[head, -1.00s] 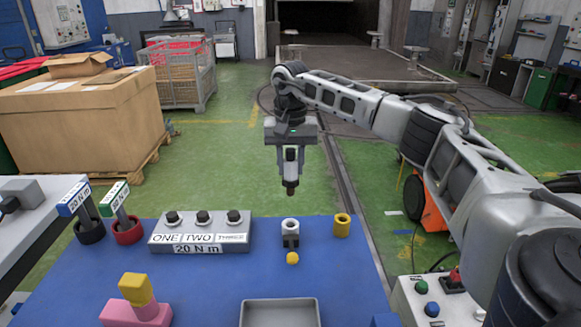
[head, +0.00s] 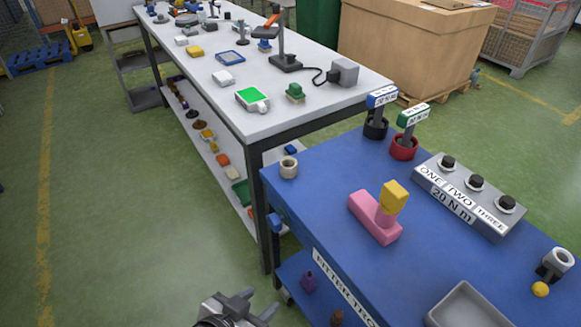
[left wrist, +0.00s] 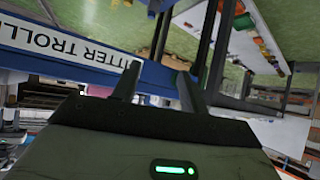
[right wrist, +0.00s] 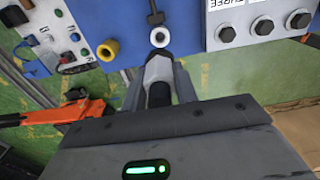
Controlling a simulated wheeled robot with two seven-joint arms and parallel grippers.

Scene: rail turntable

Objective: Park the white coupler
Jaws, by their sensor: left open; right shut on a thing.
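My right gripper (right wrist: 160,85) is shut on a light grey-white cylindrical piece with a dark band (right wrist: 157,68), which I take to be the white coupler. It points toward a white ring holder (right wrist: 160,37) on the blue trolley; I cannot tell whether they touch. The right gripper is outside the head view.
The blue trolley top (head: 330,165) bears a cream ring (head: 288,167), a pink block (head: 374,217) with a yellow piece, a grey three-knob box (head: 468,195) and a grey tray (head: 470,308). A yellow ring (right wrist: 108,50) stands beside the white one. A cluttered white bench (head: 215,90) stands behind.

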